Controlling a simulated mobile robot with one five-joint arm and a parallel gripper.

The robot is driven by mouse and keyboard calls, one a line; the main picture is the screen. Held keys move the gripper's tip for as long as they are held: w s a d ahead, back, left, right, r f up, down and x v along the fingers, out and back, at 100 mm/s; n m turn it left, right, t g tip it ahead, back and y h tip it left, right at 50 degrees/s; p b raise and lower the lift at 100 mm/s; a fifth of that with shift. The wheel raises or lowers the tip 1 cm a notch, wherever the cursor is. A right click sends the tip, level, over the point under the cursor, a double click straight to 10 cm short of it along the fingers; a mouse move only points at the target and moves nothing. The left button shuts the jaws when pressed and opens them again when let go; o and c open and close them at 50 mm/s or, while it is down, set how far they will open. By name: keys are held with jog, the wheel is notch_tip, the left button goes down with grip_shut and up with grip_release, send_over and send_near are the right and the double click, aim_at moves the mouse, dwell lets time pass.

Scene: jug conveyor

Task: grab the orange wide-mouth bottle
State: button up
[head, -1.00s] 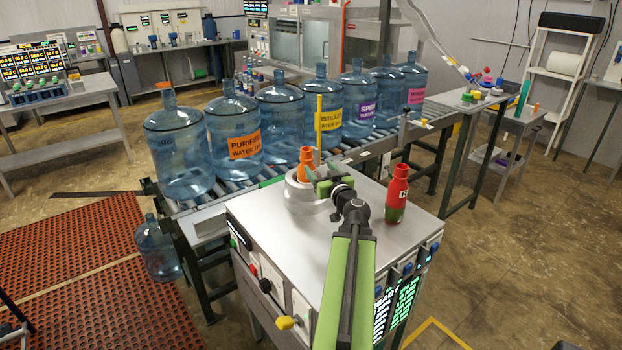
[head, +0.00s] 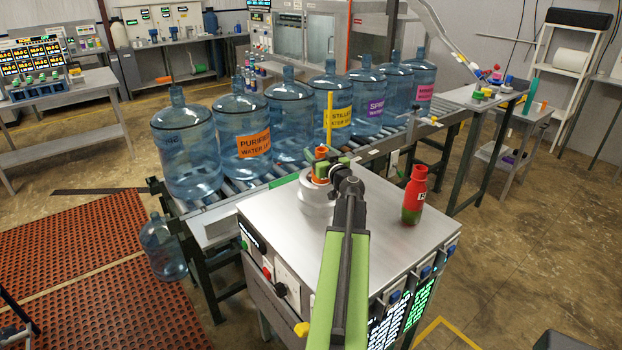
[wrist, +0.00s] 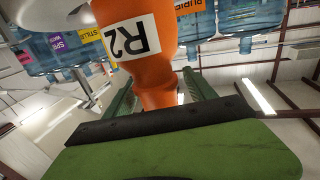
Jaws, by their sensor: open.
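The orange wide-mouth bottle (head: 319,174) stands on a round pale base on top of the metal cabinet, largely hidden behind my gripper in the head view. In the wrist view the bottle (wrist: 152,70) appears upside down, with a white "R2" label. My gripper (head: 328,164) is open at the bottle. Its two green fingers lie on either side of the bottle's narrower part, with the bottle between them. I cannot tell whether either finger touches it.
A red and green bottle (head: 415,194) stands on the cabinet top (head: 376,228) to the right. A thin yellow post (head: 330,118) rises just behind my gripper. Large blue water jugs (head: 240,138) line the conveyor behind.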

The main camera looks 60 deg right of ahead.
jog(key=shift+w+d+f, duration=0.1)
jog(key=shift+w+d, duration=0.3)
jog(key=shift+d, duration=0.2)
jog(key=shift+s+a, duration=0.1)
jog(key=shift+s, duration=0.1)
jog(key=shift+c, duration=0.8)
jog(key=shift+w, duration=0.25)
jog(key=c, duration=0.5)
grip_shut()
jog(key=shift+s, duration=0.1)
